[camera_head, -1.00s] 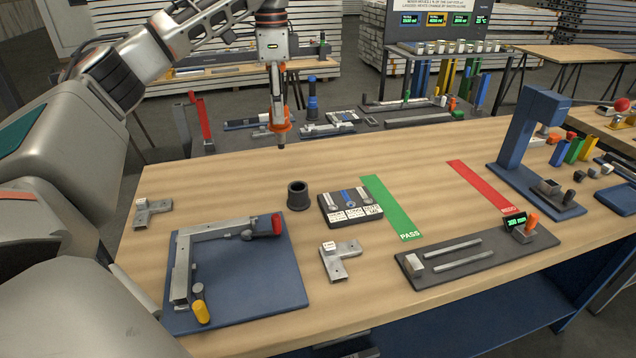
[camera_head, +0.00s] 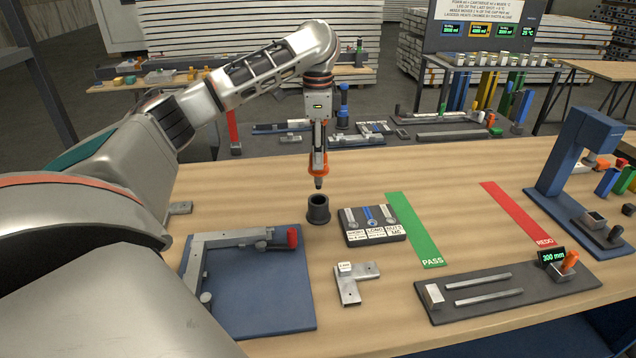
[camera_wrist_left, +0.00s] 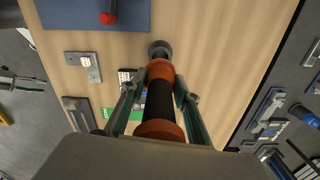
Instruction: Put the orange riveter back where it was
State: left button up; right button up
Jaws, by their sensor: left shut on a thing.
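My left gripper (camera_head: 318,150) is shut on the orange riveter (camera_head: 318,170) and holds it upright, nose down. The nose hangs just above the open mouth of a black round holder (camera_head: 318,212) on the wooden table, with a small gap visible. The left wrist view shows the riveter's orange and black body (camera_wrist_left: 160,98) between the two fingers, with its far end in front of the black holder (camera_wrist_left: 160,47). That view does not show exactly how well the two line up. My right gripper is in neither current view.
A fastener tray (camera_head: 375,238) stands right of the holder, beside the green PASS strip (camera_head: 414,230). A blue plate (camera_head: 260,300) with a metal frame and clamp lies front left. A metal bracket (camera_head: 352,288) lies in front. Bare table surrounds the holder.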

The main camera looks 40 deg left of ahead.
aim_at(318, 182)
pick_arm(q)
jog(key=shift+f, duration=4.3)
jog(key=shift+f, duration=0.35)
jog(key=o, duration=1)
jog(key=shift+f, duration=0.1)
notch_tip(318, 182, up, 13)
jog(key=shift+f, duration=0.1)
